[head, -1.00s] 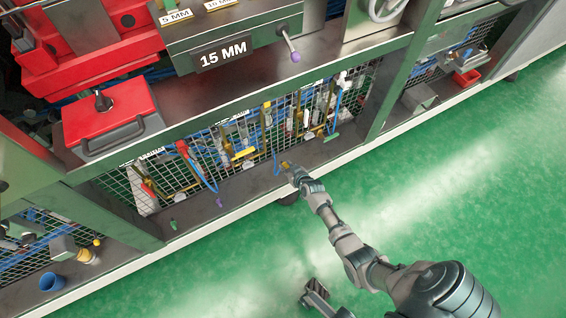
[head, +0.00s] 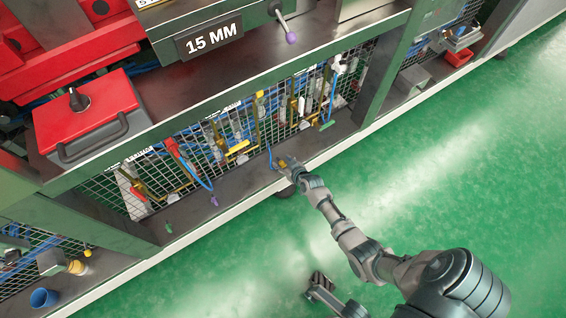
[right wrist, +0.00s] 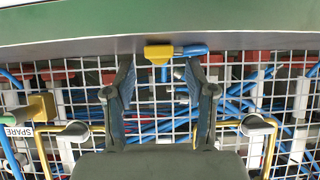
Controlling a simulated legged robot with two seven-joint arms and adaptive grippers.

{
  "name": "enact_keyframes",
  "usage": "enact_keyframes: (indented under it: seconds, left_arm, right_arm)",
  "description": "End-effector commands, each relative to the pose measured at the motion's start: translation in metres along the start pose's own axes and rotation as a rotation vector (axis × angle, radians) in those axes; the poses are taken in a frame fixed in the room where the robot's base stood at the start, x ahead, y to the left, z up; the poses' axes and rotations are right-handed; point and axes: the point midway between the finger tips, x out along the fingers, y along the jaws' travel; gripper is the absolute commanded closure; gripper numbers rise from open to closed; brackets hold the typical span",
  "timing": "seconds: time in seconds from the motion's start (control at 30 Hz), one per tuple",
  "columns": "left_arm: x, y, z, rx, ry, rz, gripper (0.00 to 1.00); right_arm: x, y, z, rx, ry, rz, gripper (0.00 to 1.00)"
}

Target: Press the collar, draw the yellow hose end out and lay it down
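In the right wrist view a yellow fitting (right wrist: 158,53) with a blue hose (right wrist: 195,50) at its right side shows beyond and between the fingertips. My right gripper (right wrist: 159,68) is open, its ribbed fingers on either side of the fitting with gaps. I cannot make out a separate collar. In the head view my right gripper (head: 287,163) is low at the mesh panel, beside a thin hanging blue hose (head: 268,155); it partly hides the fitting. A grey part that looks like my left gripper (head: 320,283) hangs over the floor; its opening is unclear.
A wire mesh (head: 105,195) with several hoses and brass fittings stands behind a dark ledge (head: 235,198). Brass elbows (right wrist: 260,126) flank the fingers, and a "SPARE" label (right wrist: 18,131) is at left. A green beam (right wrist: 160,20) crosses above. The green floor (head: 470,150) is clear.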

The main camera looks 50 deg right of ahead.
Motion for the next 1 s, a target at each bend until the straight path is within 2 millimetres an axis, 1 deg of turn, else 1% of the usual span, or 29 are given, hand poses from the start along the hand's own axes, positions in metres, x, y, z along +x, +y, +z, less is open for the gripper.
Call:
enact_keyframes:
  seconds: [0.17,0.23,0.37,0.47,0.8,0.9,1.0]
  left_arm:
    - [-0.001,0.0,0.0,0.0,-0.001,-0.001,0.6]
    - [-0.001,0.001,-0.003,0.0,0.002,-0.001,0.6]
    - [-0.001,0.001,-0.004,0.0,0.002,0.0,0.6]
    - [-0.001,0.001,-0.004,0.0,0.002,0.0,0.6]
    - [0.0,0.001,-0.003,0.0,0.002,0.0,0.6]
    - [0.0,0.001,-0.003,0.0,0.002,0.0,0.6]
    - [0.0,0.001,-0.003,0.0,0.002,0.0,0.6]
  right_arm:
    - [0.0,0.0,0.001,0.0,-0.001,0.0,0.45]
    - [-0.002,0.0,0.001,0.0,0.0,0.0,0.45]
    - [-0.011,-0.001,0.002,0.001,-0.001,-0.002,0.45]
    - [-0.026,-0.001,0.002,-0.001,-0.001,-0.001,0.45]
    - [-0.092,0.0,0.002,0.0,-0.002,0.001,0.45]
    - [-0.106,0.0,0.002,-0.001,-0.003,0.0,0.45]
    - [-0.115,0.0,0.002,0.0,-0.002,0.0,0.45]
